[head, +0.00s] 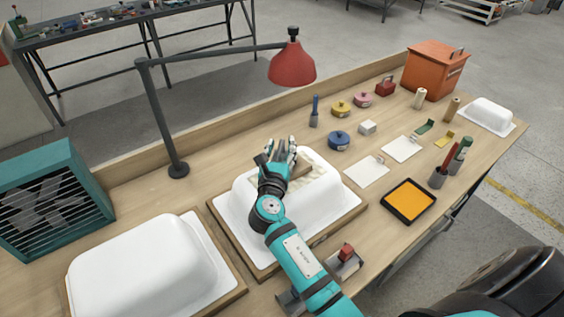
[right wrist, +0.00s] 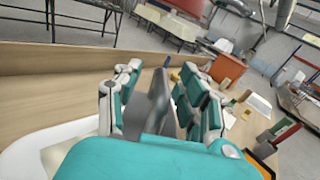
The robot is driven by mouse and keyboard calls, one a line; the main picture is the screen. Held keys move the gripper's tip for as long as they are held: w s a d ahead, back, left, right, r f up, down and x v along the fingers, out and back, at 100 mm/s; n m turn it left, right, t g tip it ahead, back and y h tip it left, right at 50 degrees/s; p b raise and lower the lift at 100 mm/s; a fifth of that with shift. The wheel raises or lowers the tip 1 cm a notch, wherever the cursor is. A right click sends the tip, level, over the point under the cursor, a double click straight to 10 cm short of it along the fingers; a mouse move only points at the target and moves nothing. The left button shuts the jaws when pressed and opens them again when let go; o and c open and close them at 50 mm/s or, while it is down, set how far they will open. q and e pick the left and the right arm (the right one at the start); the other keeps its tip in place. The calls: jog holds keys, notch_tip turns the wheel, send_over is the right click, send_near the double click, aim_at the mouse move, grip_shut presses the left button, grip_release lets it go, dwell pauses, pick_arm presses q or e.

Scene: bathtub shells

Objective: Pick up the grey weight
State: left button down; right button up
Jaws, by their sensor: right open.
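My right gripper (head: 280,156) is open over the far end of the middle white bathtub shell (head: 322,203), above a pale rough patch (head: 318,180). It also shows from behind in the right wrist view (right wrist: 160,82), with its fingers spread. A grey slab (right wrist: 152,108) stands between these fingers; it looks like the grey weight, but I cannot tell whether they touch it. In the head view the gripper hides that spot. A brownish block-like thing (head: 303,169) shows just right of the fingers. My left gripper is in neither view.
A red lamp (head: 292,66) on a dark arm hangs behind the gripper. Another white shell (head: 140,268) lies at the front left, beside a teal slatted box (head: 52,200).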

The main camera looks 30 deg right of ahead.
jog(key=shift+s+r, duration=0.1)
jog(key=shift+c, duration=0.2)
grip_shut()
jog(key=shift+r, duration=0.1)
